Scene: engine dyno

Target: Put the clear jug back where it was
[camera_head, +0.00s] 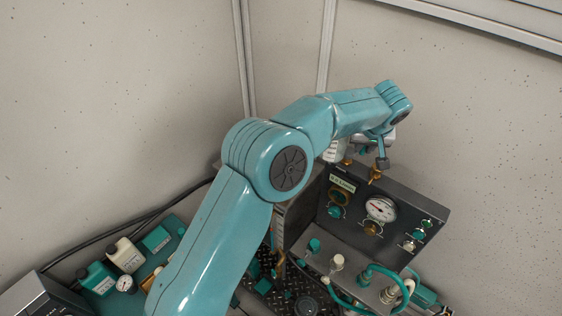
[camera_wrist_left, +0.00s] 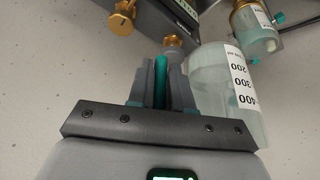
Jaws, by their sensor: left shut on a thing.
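The clear jug (camera_wrist_left: 212,85) has a white scale label reading 200, 300, 400 and shows to the right of my gripper in the left wrist view. My left gripper (camera_wrist_left: 161,80) is shut on a teal upright part beside the jug, which looks like its handle. In the head view a pale vessel with a marked label (camera_head: 333,150), probably the jug, shows at the end of my left arm, above the dark gauge panel (camera_head: 425,205). My wrist hides part of it. I cannot tell whether the jug touches anything below.
The panel carries a round gauge (camera_head: 381,209) and knobs. A brass fitting (camera_head: 376,175) stands at its top edge. A smaller jar (camera_wrist_left: 255,30) hangs near the jug. Bottles (camera_head: 125,255) stand at lower left. Plain walls enclose the corner; the space above the panel is open.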

